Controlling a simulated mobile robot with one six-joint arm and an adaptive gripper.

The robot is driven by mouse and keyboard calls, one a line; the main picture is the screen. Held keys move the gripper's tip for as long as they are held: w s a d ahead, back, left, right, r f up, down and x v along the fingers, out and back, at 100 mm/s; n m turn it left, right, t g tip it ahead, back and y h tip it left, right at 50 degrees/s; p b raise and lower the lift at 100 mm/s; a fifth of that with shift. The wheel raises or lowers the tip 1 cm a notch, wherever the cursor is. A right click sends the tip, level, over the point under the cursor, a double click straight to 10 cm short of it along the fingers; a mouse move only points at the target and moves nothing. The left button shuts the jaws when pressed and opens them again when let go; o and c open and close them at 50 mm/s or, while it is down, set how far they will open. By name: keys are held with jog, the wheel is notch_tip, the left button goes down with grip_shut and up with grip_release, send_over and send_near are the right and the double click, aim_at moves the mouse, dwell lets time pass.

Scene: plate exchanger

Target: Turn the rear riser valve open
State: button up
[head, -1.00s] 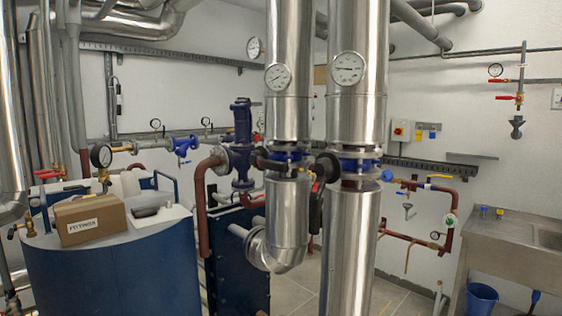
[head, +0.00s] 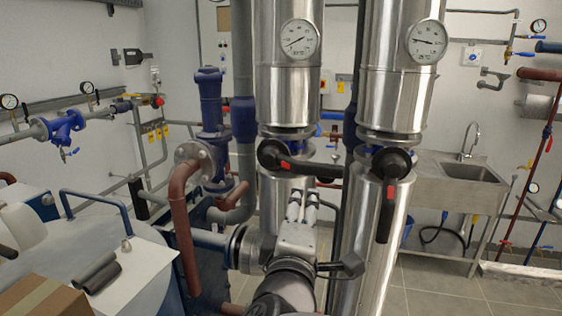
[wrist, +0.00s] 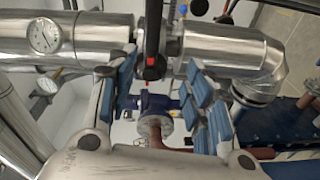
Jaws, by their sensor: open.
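Two silver insulated risers stand side by side. The left riser (head: 290,90) appears to be the rear one and runs to an elbow in the wrist view (wrist: 270,62). Its black valve handle with a red band (head: 325,168) lies level, across the pipe; it also shows in the wrist view (wrist: 152,40). The right riser (head: 398,100) has a black handle (head: 386,215) hanging down along its pipe. My gripper (head: 303,203) is just below the level handle. In the wrist view my gripper (wrist: 163,72) is open, with the red-banded handle end ahead between its blue-padded fingers, not gripped.
Brown piping with a flanged blue pump-like body (head: 210,130) stands close at left. A blue tank with a cardboard box (head: 45,298) is at lower left. A steel sink (head: 470,172) stands at the back right. Tiled floor shows clear at lower right.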

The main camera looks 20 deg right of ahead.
aim_at(327, 173)
jog(key=shift+g+h, duration=0.3)
jog(key=shift+h, duration=0.6)
jog(key=p+x, duration=0.1)
jog(key=x, duration=0.5)
jog(key=s+d+p+x, duration=0.1)
jog(key=x, duration=0.4)
jog(key=d+r+p+x, duration=0.1)
jog(key=x, duration=0.5)
jog(key=shift+d, duration=0.35)
jog(key=shift+c, duration=0.3)
grip_shut()
